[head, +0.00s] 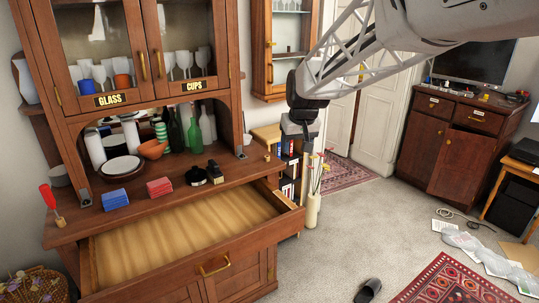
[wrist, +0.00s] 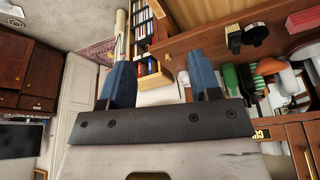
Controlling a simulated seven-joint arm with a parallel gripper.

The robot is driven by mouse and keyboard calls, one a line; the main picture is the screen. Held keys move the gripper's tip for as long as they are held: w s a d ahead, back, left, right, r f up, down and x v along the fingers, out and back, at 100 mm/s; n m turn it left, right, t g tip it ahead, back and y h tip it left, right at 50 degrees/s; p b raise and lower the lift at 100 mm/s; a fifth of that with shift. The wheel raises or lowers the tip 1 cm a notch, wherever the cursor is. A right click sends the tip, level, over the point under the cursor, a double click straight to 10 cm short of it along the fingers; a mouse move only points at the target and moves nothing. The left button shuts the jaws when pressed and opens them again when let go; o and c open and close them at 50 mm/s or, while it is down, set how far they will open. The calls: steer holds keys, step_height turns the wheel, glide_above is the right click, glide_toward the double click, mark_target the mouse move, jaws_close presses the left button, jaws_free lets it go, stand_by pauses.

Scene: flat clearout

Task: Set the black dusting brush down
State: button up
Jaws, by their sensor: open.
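A small black brush-like thing with a tan end (head: 215,172), probably the black dusting brush, stands on the cabinet's counter, right of a round black thing. It also shows in the wrist view (wrist: 234,40), near the upper right. My gripper (wrist: 162,78) is open, with two blue fingers wide apart and nothing held between them. In the head view my gripper (head: 306,145) hangs right of the cabinet, in front of the bookshelf and clear of the counter. It is apart from the brush-like thing.
The cabinet's wide drawer (head: 190,232) is pulled out and looks empty. Blue (head: 115,200) and red (head: 160,187) folded cloths, plates (head: 122,167) and bottles (head: 194,135) crowd the counter. A pale vase (head: 313,210) stands by the bookshelf. Papers and a rug lie on the floor at right.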

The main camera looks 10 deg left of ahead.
steer(key=w+a+f+n, duration=0.1)
steer(key=w+a+f, duration=0.1)
steer(key=w+a, duration=0.35)
steer(key=w+a+f+n, duration=0.1)
steer(key=w+a+f, duration=0.2)
steer(key=a, duration=0.6)
steer(key=n+y, duration=0.1)
steer(key=n, duration=0.1)
glide_toward(213, 162)
steer(key=shift+w+f, duration=0.15)
steer(key=shift+f, duration=0.45)
steer(key=shift+w+f, duration=0.15)
steer(key=shift+f, duration=0.45)
steer(key=shift+a+f, duration=0.1)
steer(key=shift+x, duration=1.3)
steer(key=shift+x, duration=2.6)
steer(key=shift+a, duration=0.1)
